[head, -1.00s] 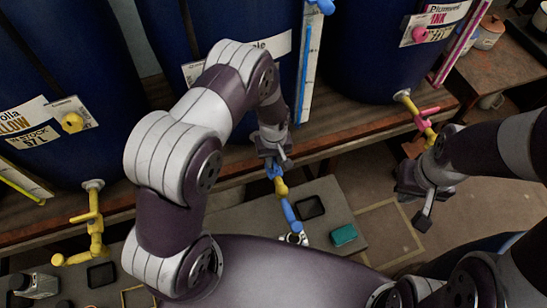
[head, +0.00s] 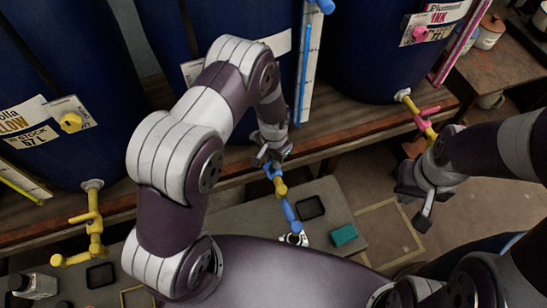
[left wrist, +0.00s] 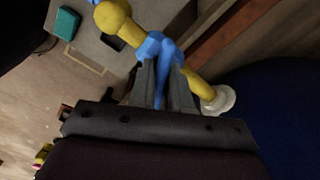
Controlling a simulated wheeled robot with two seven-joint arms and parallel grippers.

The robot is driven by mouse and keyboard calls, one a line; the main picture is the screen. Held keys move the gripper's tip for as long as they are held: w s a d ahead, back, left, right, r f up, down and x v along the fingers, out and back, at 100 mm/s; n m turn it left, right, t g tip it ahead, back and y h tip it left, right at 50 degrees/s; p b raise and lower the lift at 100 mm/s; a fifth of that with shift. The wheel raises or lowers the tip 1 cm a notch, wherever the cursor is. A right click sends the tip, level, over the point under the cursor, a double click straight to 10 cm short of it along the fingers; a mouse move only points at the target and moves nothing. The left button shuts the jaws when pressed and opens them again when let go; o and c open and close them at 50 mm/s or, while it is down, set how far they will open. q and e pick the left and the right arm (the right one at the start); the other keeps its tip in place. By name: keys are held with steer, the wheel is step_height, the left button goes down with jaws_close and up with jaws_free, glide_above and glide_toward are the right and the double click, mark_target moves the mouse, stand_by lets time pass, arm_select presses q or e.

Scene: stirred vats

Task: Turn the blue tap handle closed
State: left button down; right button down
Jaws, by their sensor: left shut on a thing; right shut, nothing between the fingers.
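The blue tap handle (head: 275,172) is on a yellow tap body (head: 281,188) at the front of the middle blue vat. My left gripper (head: 272,163) is at the handle. In the left wrist view, the fingers of my left gripper (left wrist: 163,88) stand on both sides of the blue handle (left wrist: 157,47) and are shut on it. The yellow tap pipe (left wrist: 200,88) runs behind them to a pale collar on the vat. A blue spout (head: 290,213) points down from the tap. My right gripper (head: 424,214) is shut and empty, below the pink tap.
A yellow tap (head: 94,222) is at the left vat and a pink tap (head: 426,119) at the right vat. A grey bench (head: 340,205) below holds a teal block (head: 343,235) and dark square pads. The wooden shelf edge (head: 325,142) runs under the vats.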

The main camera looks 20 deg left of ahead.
arm_select(q)
steer(key=m, duration=0.5)
steer(key=shift+w+r+m, duration=0.1)
steer(key=shift+m, duration=0.3)
stand_by(0.4)
steer(key=c, duration=1.1)
jaws_free()
step_height(320, 180, up, 13)
steer(key=b, duration=0.1)
